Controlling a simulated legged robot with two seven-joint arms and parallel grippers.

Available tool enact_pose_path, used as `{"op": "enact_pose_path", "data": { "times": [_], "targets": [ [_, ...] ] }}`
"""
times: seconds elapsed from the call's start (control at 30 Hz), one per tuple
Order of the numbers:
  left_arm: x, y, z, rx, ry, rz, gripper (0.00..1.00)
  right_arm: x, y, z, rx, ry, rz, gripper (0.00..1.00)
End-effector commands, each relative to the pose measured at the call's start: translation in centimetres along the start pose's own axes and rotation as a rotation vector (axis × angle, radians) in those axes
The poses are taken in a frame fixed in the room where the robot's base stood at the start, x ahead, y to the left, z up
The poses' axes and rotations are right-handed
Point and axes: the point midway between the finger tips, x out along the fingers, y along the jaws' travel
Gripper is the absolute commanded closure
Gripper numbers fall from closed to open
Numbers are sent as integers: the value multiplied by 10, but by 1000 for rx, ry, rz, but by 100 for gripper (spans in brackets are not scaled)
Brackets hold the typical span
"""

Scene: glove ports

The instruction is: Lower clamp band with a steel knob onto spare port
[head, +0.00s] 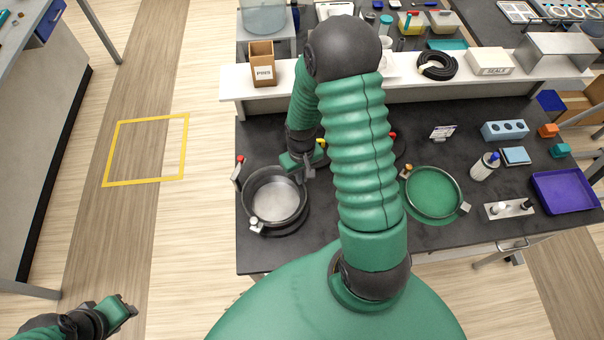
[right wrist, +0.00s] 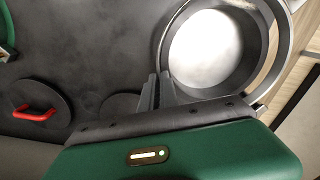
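A dark round clamp band (head: 246,187) sits over the round port (head: 303,222) with a pale floor at the left of the bench. It carries a red-tipped post and a steel knob (head: 254,221). My right gripper (head: 309,172) is at the band's upper right; in the right wrist view its fingers (right wrist: 157,88) are close together at the ring's rim and look shut on it. Whether the band touches the port is unclear. A second port (head: 433,193), green inside, lies right of my arm. My left gripper (head: 128,304) is open and empty over the floor at lower left.
A red-handled disc (right wrist: 38,110) lies near the port. A bottle (head: 484,166), a blue block (head: 505,131) and a purple tray (head: 566,190) stand on the right. A white shelf (head: 400,83) runs behind. My right arm hides the bench's middle.

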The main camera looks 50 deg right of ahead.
Motion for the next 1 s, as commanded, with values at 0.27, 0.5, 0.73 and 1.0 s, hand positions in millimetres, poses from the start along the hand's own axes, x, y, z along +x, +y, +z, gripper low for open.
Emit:
{"op": "enact_pose_path", "data": {
  "times": [0.27, 0.5, 0.73, 1.0],
  "targets": [
    [0, 0, 0, 0, 0, 0, 68, 0, 1, 0, 0, 0, 0, 100],
    [-3, 0, -1, 0, 0, 0, 68, 0, 4, -2, 1, 0, 0, 100],
    [-2, 0, 0, 0, 0, 0, 68, 0, 4, -2, 0, 1, 0, 100],
    [1, 0, 0, 0, 0, 0, 68, 5, 4, -2, 0, 1, 0, 100]
  ]
}}
